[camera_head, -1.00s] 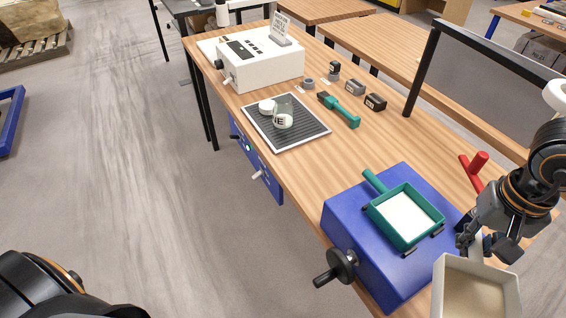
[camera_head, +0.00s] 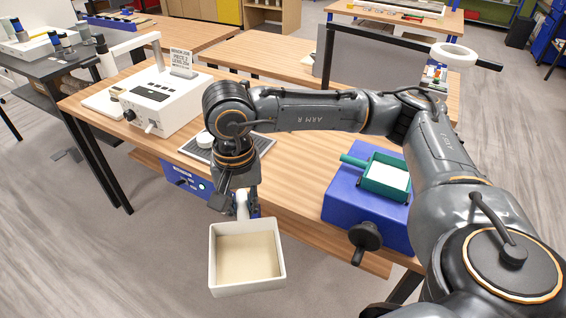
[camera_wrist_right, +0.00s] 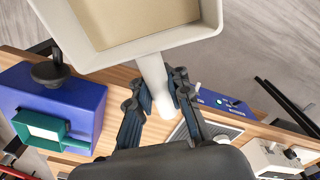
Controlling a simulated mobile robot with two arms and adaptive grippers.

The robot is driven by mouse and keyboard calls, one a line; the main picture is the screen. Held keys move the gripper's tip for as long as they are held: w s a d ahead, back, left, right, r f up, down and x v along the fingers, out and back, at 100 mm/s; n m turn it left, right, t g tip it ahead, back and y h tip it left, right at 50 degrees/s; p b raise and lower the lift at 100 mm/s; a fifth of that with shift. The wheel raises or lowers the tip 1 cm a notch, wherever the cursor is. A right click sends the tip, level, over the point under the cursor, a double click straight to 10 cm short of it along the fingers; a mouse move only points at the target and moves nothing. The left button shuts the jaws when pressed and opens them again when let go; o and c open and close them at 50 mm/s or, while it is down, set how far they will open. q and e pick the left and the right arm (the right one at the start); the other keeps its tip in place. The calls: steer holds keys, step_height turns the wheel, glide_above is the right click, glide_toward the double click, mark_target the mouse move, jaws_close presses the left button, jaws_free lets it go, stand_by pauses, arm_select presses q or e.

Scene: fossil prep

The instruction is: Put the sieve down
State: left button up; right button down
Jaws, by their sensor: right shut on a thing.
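The sieve (camera_head: 247,258) is a cream square frame with a tan mesh floor and a short pale handle. My right gripper (camera_head: 241,202) is shut on this handle. The sieve hangs out in front of the table's near edge, over the floor, roughly level. In the right wrist view the fingers (camera_wrist_right: 162,98) close on both sides of the handle, and the sieve (camera_wrist_right: 130,22) fills the top of the picture. My left gripper is out of view.
A blue box (camera_head: 350,205) with a crank carries a green handled tray (camera_head: 372,185). A white device (camera_head: 160,100) stands on the wooden table, near a dark ribbed mat (camera_head: 262,146) partly hidden by my arm. Some wood between mat and box is clear.

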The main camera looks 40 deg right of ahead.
steer(key=s+d+f+m+b, duration=0.1)
steer(key=d+f+m, duration=0.15)
steer(key=m, duration=0.85)
steer(key=s+d+f+m+b, duration=0.1)
steer(key=d+m, duration=0.3)
steer(key=m, duration=0.8)
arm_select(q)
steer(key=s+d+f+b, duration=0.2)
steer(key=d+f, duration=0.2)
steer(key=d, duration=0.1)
arm_select(e)
steer(key=m+p, duration=0.5)
steer(key=m, duration=1.6)
glide_above(270, 203)
steer(key=s+a, duration=0.1)
steer(key=s, duration=0.1)
step_height(270, 203, down, 12)
steer(key=f, duration=0.3)
steer(key=shift+w+a+f+p, duration=0.1)
steer(key=shift+a+f+p, duration=0.15)
steer(key=shift+p, duration=0.1)
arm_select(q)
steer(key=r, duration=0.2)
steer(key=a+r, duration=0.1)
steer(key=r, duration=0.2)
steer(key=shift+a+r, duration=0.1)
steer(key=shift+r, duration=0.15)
arm_select(e)
steer(key=shift+n, duration=0.3)
